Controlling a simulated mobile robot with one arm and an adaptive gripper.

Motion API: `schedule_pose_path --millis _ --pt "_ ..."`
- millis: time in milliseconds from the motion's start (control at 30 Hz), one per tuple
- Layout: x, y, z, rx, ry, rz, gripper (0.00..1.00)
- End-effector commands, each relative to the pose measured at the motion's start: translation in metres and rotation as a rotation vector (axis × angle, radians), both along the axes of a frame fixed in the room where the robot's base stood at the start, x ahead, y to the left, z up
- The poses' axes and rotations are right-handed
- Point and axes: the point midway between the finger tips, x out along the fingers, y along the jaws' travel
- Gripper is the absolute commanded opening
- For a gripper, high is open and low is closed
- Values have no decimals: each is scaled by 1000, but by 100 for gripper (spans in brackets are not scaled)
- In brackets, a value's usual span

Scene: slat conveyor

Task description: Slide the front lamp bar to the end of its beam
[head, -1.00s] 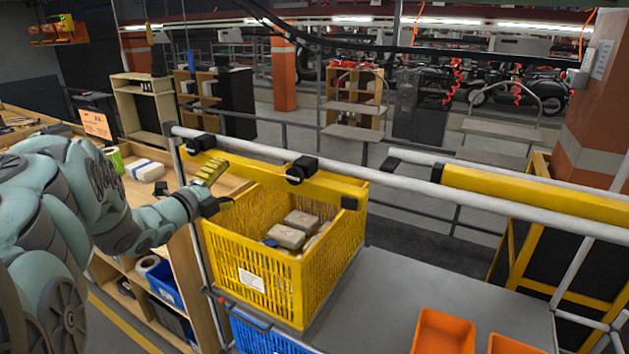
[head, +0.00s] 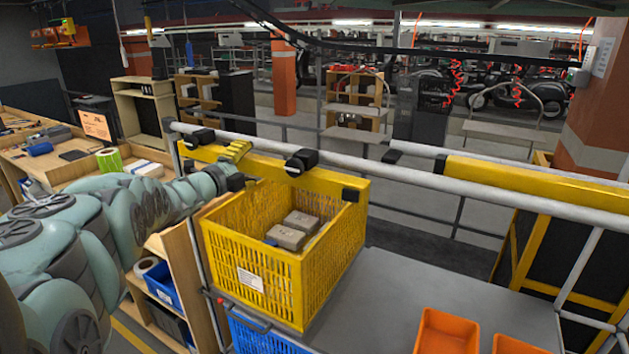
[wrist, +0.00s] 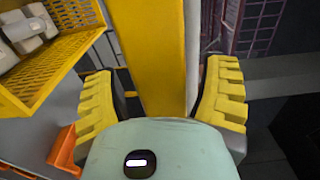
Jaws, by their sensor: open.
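The front lamp bar (head: 328,181), a long yellow bar, hangs by black clamps from the near white beam (head: 420,186), at the beam's left part. My gripper (head: 238,152), with yellow ribbed fingers, is at the bar's left half, between its two clamps. In the wrist view my gripper (wrist: 160,98) is open, with the yellow bar (wrist: 150,50) running between its fingers. Gaps show on both sides, so the fingers do not look closed on it. The bar's far face is hidden in the head view.
A yellow crate (head: 255,285) with grey packages stands just below the bar. A second yellow bar (head: 540,187) lies along the rear rail at right. Orange bins (head: 447,330) sit on the grey table (head: 400,285). The near beam is bare right of the bar.

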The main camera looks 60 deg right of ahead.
Motion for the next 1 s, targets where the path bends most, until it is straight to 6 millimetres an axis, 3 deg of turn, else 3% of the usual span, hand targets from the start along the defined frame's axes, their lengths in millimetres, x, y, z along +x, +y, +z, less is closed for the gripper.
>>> schedule_pose_path --millis 467,1000 --pt "-1 -5 2 -2 -1 1 75" --pt "1 -4 2 -2 -2 3 19"
